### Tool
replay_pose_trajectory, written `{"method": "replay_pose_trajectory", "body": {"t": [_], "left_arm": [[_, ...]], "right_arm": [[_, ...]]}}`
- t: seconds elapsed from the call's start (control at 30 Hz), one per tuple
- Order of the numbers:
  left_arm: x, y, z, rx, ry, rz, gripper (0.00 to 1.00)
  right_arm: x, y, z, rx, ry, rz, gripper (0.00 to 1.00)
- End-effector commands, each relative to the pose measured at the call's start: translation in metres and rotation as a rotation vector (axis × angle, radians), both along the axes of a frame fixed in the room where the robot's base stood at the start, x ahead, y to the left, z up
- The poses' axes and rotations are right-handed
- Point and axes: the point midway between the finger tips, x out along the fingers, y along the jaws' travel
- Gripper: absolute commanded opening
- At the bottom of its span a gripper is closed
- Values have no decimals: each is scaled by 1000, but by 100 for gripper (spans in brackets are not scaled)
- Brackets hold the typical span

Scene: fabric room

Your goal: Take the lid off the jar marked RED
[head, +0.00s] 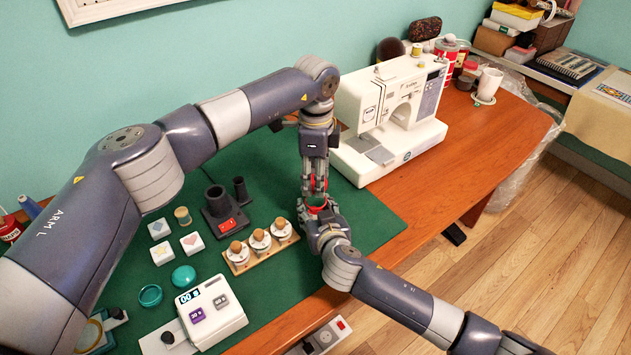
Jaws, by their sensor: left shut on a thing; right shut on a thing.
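My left gripper (316,188) reaches down from above and is shut on a small red piece that looks like the red lid (319,184). My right gripper (318,212) is just below it, shut on what looks like the red jar (317,206). Only a red rim of the jar shows; the fingers hide the rest. The lid appears just above the jar, but I cannot tell whether they touch. No marking is readable. Both are held over the green mat, left of the sewing machine.
A teal open round container (150,295) and a teal round piece (184,276) lie on the green mat (255,197). A wooden rack (240,267) with several stoppered jars stands left of my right gripper. A white timer box (212,312) is in front; the sewing machine (390,115) stands behind right.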

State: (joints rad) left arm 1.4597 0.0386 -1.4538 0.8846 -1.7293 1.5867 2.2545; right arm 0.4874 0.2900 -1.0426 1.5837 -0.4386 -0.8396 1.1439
Motion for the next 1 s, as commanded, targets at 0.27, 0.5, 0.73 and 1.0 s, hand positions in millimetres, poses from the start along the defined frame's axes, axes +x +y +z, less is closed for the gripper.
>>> {"method": "replay_pose_trajectory", "body": {"t": [0.27,0.5,0.73,1.0], "left_arm": [[0,0,21,0,1,0,13],[0,0,20,0,1,0,13],[0,0,20,0,1,0,13],[0,0,20,0,1,0,13]], "right_arm": [[0,-1,-2,-3,3,-1,0],[0,-1,-2,-2,3,-1,69],[0,0,-1,-1,1,-1,69],[-12,-2,3,1,2,1,69]]}}
